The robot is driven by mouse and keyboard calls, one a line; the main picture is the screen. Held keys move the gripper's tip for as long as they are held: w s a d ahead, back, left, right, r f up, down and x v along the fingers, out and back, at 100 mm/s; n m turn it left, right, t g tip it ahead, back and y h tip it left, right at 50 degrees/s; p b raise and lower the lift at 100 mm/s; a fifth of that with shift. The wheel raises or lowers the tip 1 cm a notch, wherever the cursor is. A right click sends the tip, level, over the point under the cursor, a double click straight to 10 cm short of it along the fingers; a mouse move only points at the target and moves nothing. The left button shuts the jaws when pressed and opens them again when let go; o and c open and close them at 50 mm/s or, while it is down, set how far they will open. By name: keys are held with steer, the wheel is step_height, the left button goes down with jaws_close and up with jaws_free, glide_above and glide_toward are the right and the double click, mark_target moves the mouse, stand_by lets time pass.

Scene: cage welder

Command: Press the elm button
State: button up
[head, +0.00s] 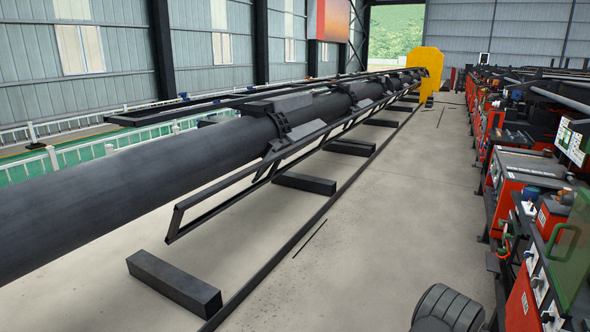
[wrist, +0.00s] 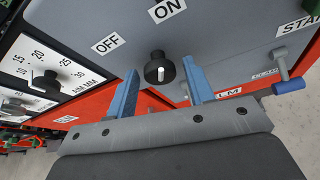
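In the wrist view my gripper (wrist: 160,66) shows two blue fingers, spread apart with a gap between them. A black round knob (wrist: 160,68) with a white mark shows between the fingertips, on a grey panel (wrist: 110,22); I cannot tell whether they touch it. It sits near labels "OFF" (wrist: 108,43) and "ON" (wrist: 167,10). A partly covered label reading "LM" (wrist: 229,92) shows right of the right finger, on the red strip. I cannot make out a button at that label; my gripper's body hides the area below it. My gripper is not seen in the head view.
A lever with a blue handle (wrist: 288,86) stands right of the fingers, below a cut-off "STA" label (wrist: 298,27). A dial panel (wrist: 42,75) is at left. The head view shows red machines (head: 520,190) at right, a long dark pipe (head: 150,170) at left and clear floor (head: 385,215) between.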

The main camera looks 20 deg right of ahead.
steer(key=c, duration=0.9)
steer(key=shift+w+a+f, duration=0.2)
steer(key=shift+w+f, duration=0.05)
steer(key=shift+w, duration=0.1)
steer(key=a, duration=0.1)
steer(key=w+a+f, duration=0.1)
steer(key=a, duration=0.1)
steer(key=shift+w+f, duration=0.25)
steer(key=shift+f, duration=0.15)
jaws_close()
steer(key=s+a+n+g+h, duration=0.1)
steer(key=s+a+g, duration=0.1)
steer(key=a, duration=0.7)
steer(key=s+a+r+n+g+h, duration=0.1)
steer(key=s+a+g, duration=0.1)
steer(key=a, duration=0.8)
steer(key=shift+s+a+r, duration=0.25)
steer(key=shift+a+r, duration=0.05)
